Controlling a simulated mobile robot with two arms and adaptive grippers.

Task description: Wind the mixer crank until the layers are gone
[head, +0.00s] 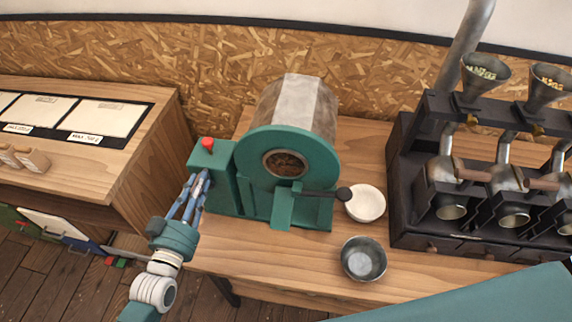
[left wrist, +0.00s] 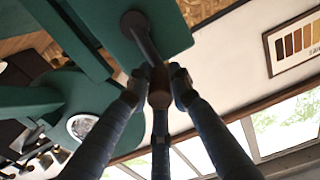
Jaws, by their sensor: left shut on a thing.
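The mixer is a teal machine with a grey drum (head: 290,103) and a round front window (head: 285,163). Brown contents show in the window, too small for me to tell layers apart. A teal box with a red button (head: 208,143) stands at its left. My left gripper (head: 200,180) is at the left side of that box, its fingers pointing up towards it. In the left wrist view the crank's dark arm (left wrist: 146,42) comes off a teal housing, and the blue fingers (left wrist: 158,84) are closed around its brown grip. In the head view the crank is hidden. My right gripper is out of view.
A white bowl (head: 366,203) and a metal bowl (head: 363,259) stand on the wooden table right of the mixer, below a black-knobbed lever (head: 343,194). A dark rack with metal funnels (head: 485,72) is further right. A wooden cabinet (head: 140,140) stands left, across a gap.

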